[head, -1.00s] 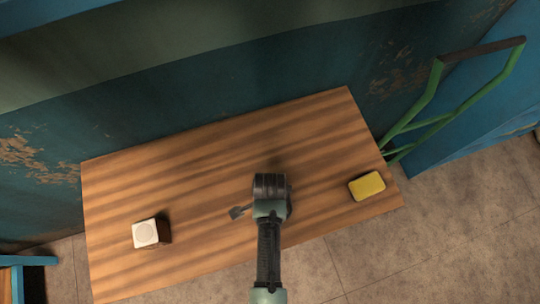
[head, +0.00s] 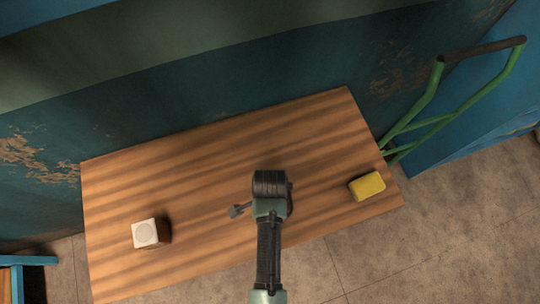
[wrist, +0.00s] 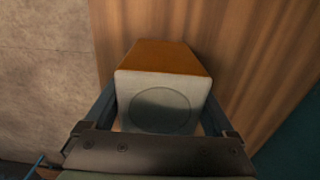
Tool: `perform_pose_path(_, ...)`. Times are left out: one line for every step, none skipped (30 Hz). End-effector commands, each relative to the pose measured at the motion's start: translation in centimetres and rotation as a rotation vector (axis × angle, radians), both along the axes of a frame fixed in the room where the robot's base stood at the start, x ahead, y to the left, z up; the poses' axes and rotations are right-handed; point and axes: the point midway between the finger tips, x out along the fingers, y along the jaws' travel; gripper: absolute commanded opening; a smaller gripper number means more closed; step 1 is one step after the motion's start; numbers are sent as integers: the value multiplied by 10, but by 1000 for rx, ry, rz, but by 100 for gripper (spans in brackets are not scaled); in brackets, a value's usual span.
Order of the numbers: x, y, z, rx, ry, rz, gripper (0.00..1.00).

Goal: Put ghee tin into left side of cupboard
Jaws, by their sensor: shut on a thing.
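In the wrist view, a boxy tin (wrist: 165,57) with a white top marked by a circle and an orange side sits between the two fingers of my gripper (wrist: 160,90). I take it to be the ghee tin. My gripper is shut on it, one finger along each side. The wooden table top lies below. In the head view, the wrist of my arm is over the middle of the table and hides the held tin. I cannot tell whether the tin touches the table. No cupboard is clearly recognisable.
A white-topped dark box (head: 146,233) stands on the left of the wooden table (head: 120,190). A yellow block-like item (head: 367,186) lies near the right end. A green-framed handle (head: 430,120) rises beyond that end. Part of a blue-edged wooden piece (head: 28,261) shows at lower left.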

Motion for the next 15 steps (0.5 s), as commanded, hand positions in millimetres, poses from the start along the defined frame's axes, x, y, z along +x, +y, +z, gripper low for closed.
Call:
perform_pose_path(1,0,7,0,-6,0,0)
perform_pose_path(1,0,12,0,-5,0,0)
perform_pose_path(2,0,18,-1,-8,0,0)
perform_pose_path(2,0,24,-1,-8,0,0)
perform_pose_path(2,0,29,-1,-7,0,0)
perform_pose_path(2,0,36,-1,-8,0,0)
perform_pose_path(2,0,42,-1,-9,1,0)
perform_pose_path(2,0,47,-1,-8,1,0)
perform_pose_path(2,0,53,-1,-7,1,0)
perform_pose_path(2,0,58,-1,-8,1,0)
perform_pose_path(1,0,62,-1,-6,1,0)
perform_pose_path(2,0,67,-1,-7,1,0)
perform_pose_path(2,0,71,-1,-6,1,0)
perform_pose_path(2,0,74,-1,-7,1,0)
perform_pose_path(1,0,77,-1,-4,1,0)
